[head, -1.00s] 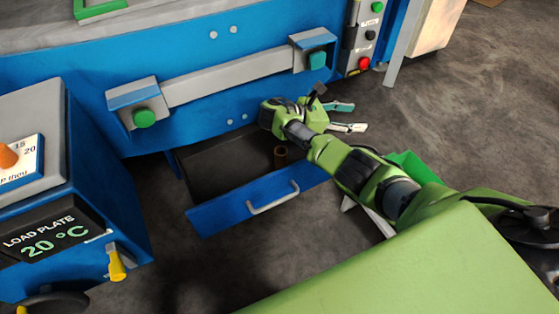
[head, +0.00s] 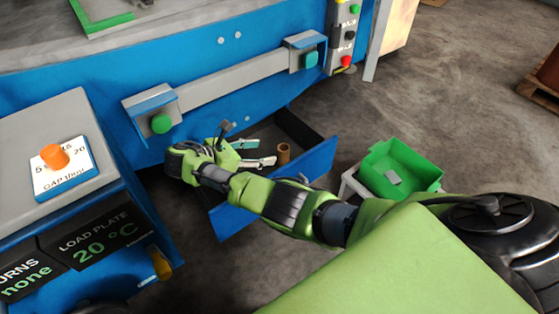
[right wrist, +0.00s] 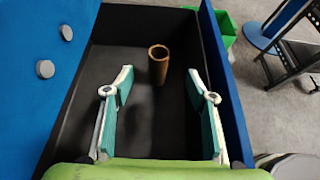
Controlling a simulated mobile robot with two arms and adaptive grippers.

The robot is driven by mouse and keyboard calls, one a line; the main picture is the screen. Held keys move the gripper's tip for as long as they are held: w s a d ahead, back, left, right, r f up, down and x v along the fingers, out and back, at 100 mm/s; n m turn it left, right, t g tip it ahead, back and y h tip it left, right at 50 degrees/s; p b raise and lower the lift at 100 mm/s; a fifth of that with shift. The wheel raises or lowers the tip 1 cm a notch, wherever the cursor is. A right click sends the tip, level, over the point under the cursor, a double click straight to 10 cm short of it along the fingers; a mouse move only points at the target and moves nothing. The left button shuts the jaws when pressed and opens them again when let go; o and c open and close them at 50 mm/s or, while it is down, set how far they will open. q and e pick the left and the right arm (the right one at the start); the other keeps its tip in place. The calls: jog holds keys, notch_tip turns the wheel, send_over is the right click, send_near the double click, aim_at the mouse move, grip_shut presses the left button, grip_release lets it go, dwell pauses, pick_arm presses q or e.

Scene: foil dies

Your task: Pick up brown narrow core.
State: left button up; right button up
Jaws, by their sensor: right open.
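The brown narrow core (head: 284,153) stands upright in the open blue drawer, toward its right part in the head view. In the right wrist view the core (right wrist: 158,66) is a hollow brown tube, upright on the dark drawer floor. My right gripper (head: 266,152) is over the drawer with its teal-and-white fingers pointing at the core. It is open and empty. In the right wrist view the core appears between the two fingertips, a little beyond them; I cannot tell the exact gap. My left gripper is not in view.
The drawer (head: 317,163) has raised walls and hangs out from the blue machine (head: 262,98). A green bin (head: 422,179) with a grey piece in it stands right of the drawer. A console with an orange knob (head: 54,156) is at left. Floor at right is mostly clear.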

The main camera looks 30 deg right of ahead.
send_near(288, 148)
jog(key=d+f, duration=0.2)
jog(key=b+x, duration=0.1)
jog(key=x, duration=0.1)
jog(key=b+x, duration=0.1)
jog(key=x, duration=0.2)
jog(key=shift+w+d+r, duration=0.1)
jog(key=shift+w+r, duration=0.05)
jog(key=shift+r, duration=0.1)
jog(key=shift+d+f, duration=0.15)
jog(key=shift+d, duration=0.15)
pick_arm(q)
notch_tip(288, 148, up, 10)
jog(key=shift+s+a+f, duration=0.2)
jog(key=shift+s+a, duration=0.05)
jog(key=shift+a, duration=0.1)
pick_arm(e)
jog(key=c, duration=1)
